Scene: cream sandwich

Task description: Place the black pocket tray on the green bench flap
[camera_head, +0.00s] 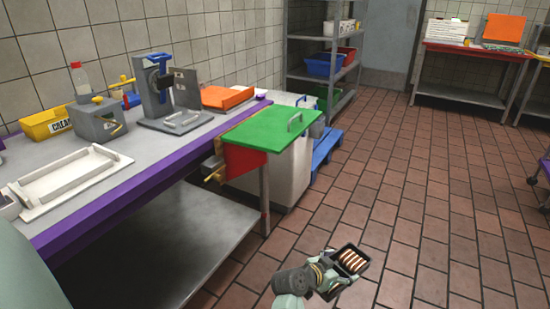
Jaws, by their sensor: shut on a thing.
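The black pocket tray (358,251) is at the lower middle of the view, with a row of brown and cream pieces in it. My gripper (338,268) is shut on the tray's near left side and holds it out over the tiled floor. The green bench flap (262,133) is raised level at the right end of the bench, up and to the left of my gripper. The exact finger contact is too small to see.
The metal bench (190,140) with a purple edge carries a white tray (70,182), a grey press (165,100), a yellow box (45,122) and an orange tray (227,97). A pale bin (287,175) stands under the flap beside a blue pallet (326,148).

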